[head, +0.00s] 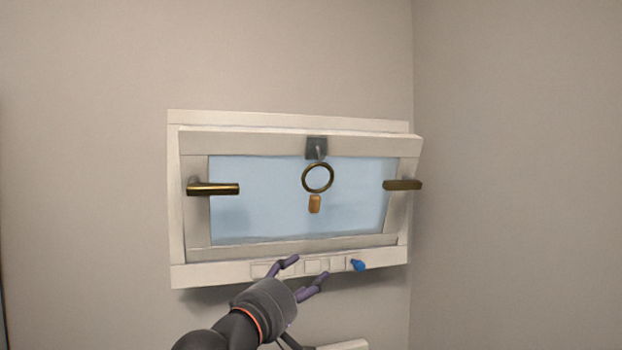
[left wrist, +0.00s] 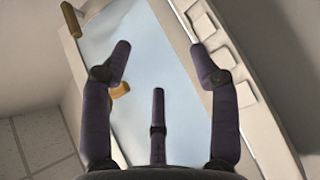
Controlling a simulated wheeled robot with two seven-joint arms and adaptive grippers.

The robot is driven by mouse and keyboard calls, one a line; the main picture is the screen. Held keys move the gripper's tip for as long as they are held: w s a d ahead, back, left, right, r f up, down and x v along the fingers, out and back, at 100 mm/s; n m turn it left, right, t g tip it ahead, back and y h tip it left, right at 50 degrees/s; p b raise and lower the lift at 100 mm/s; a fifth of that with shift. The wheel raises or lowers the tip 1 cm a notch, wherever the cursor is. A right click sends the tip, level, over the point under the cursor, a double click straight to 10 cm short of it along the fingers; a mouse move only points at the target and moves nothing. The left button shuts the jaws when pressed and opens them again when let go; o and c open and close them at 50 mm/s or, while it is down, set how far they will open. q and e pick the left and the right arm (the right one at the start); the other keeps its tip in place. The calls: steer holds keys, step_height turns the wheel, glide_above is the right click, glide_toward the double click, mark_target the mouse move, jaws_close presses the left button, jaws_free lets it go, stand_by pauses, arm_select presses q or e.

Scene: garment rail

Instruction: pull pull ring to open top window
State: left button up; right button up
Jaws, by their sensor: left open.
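The top window's pale sash (head: 250,143) leans out at its top from the white frame (head: 176,225). A brass pull ring (head: 304,178) hangs from a dark bracket (head: 316,147) at the sash's top middle, with an orange-brown tag (head: 315,204) below it. My left gripper (head: 308,268) is open and empty, in front of the lower frame, below the ring and tag. In the left wrist view its fingers (left wrist: 160,47) are spread before the glass (left wrist: 150,75). The tag (left wrist: 120,90) shows there partly behind one finger; the ring cannot be made out. My right gripper is out of view.
Brass handles stick out at the sash's left (head: 213,189) and right (head: 402,185). Pale square blocks (head: 313,267) and a blue knob (head: 358,265) sit on the lower frame. A side wall (head: 510,180) stands close on the right.

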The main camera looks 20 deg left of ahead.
arm_select(q)
steer(key=n+t+p, duration=0.1)
glide_toward(311, 206)
steer(key=f, duration=0.1)
steer(key=x, duration=0.6)
steer(key=r+x, duration=0.1)
steer(key=x, duration=0.3)
steer(key=shift+p, duration=0.4)
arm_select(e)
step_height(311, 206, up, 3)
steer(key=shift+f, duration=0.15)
arm_select(q)
steer(key=shift+t, duration=0.3)
jaws_close()
